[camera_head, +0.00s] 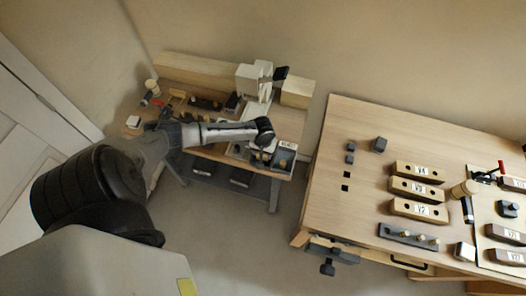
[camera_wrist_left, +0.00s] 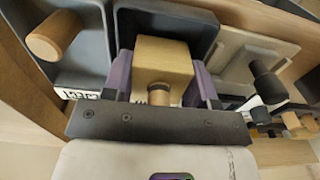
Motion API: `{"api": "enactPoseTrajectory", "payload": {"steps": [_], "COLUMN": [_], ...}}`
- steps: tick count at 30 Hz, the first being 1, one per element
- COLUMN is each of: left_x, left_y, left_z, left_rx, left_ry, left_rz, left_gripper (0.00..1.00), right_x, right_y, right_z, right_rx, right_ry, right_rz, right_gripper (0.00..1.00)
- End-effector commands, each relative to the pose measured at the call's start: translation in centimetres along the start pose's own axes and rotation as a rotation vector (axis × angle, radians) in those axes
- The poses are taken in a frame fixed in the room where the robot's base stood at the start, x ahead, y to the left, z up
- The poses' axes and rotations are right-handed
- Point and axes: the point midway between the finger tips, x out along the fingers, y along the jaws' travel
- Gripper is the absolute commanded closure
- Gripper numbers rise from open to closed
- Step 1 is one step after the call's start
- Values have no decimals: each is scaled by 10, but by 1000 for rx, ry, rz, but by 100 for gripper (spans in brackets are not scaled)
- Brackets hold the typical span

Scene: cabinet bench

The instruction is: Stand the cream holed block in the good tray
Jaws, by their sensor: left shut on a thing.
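My left gripper (camera_wrist_left: 163,78) is shut on a pale cream block (camera_wrist_left: 165,55), with its purple fingers on either side. A round feature shows on the block's near face; I cannot tell whether it is the hole. The block is over or within a dark tray (camera_wrist_left: 205,28) whose label is mostly hidden by the gripper; I cannot tell if it touches the floor. A second dark tray (camera_wrist_left: 85,22) beside it carries a partly legible label and holds a round wooden piece (camera_wrist_left: 52,37). In the head view, my left arm hides most of the block and gripper (camera_head: 262,148). My right gripper is not in view.
A pale square plate (camera_wrist_left: 250,60) and a black-handled clamp-like tool (camera_wrist_left: 267,82) lie right of the trays. White boxes (camera_head: 248,78) stand at the bench's back. A separate table (camera_head: 330,190) at right holds labelled holed blocks (camera_head: 415,188).

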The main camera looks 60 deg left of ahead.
Motion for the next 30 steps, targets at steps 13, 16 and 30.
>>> {"api": "enactPoseTrajectory", "payload": {"steps": [13, 16, 30], "left_x": [3, 5, 7], "left_y": [0, 0, 0], "left_z": [0, 0, 0], "left_rx": [0, -1, 0], "left_ry": [0, 0, 0], "left_rz": [0, -1, -1], "left_gripper": [75, 75, 27], "right_x": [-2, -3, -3], "right_y": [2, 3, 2], "right_z": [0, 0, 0], "right_rx": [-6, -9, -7], "right_ry": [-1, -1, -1], "right_rz": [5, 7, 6], "right_gripper": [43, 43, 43]}}
